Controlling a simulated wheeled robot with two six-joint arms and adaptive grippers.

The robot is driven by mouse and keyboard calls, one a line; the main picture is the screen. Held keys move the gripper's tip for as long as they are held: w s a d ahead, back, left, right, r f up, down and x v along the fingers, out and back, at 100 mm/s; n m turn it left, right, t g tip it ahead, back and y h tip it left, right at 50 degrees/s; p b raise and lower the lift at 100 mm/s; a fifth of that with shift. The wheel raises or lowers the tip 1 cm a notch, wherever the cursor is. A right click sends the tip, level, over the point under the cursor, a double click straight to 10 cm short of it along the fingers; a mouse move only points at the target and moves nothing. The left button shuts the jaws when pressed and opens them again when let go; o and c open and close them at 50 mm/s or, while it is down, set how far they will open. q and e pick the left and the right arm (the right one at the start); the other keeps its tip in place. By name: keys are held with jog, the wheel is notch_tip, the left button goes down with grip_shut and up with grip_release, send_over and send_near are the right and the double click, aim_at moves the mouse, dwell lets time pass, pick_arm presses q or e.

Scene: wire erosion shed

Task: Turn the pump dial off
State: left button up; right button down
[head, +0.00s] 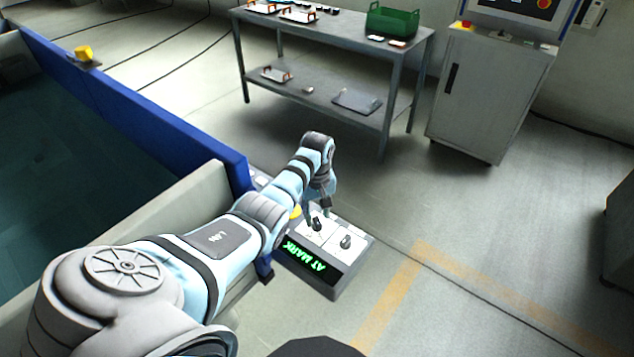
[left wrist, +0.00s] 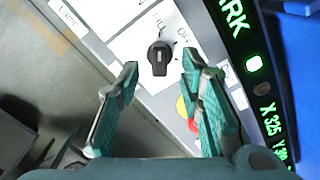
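A control panel (head: 327,275) with a green lit "AT MARK" display stands at the end of the blue-edged tank. It has two black dials on white plates. My left gripper (head: 318,208) is over the nearer-left dial (head: 317,224). In the left wrist view a black dial (left wrist: 158,58) shows "OFF" and a partly readable word, apparently "FILL", beside it. My left gripper (left wrist: 160,76) is open, with its fingers on either side of this dial in the picture; contact cannot be told. The other dial (head: 346,241) is free. My right gripper is not in view.
Yellow and red parts (left wrist: 186,112) sit on the panel near the right finger. A metal table (head: 335,38) with a green crate (head: 392,20) and a grey cabinet (head: 490,95) stand behind. Open floor lies right of the panel.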

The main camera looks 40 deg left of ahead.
aim_at(317, 224)
pick_arm(q)
notch_tip(317, 224, down, 3)
jog(key=shift+r+b, duration=0.1)
jog(key=shift+b, duration=0.25)
grip_shut()
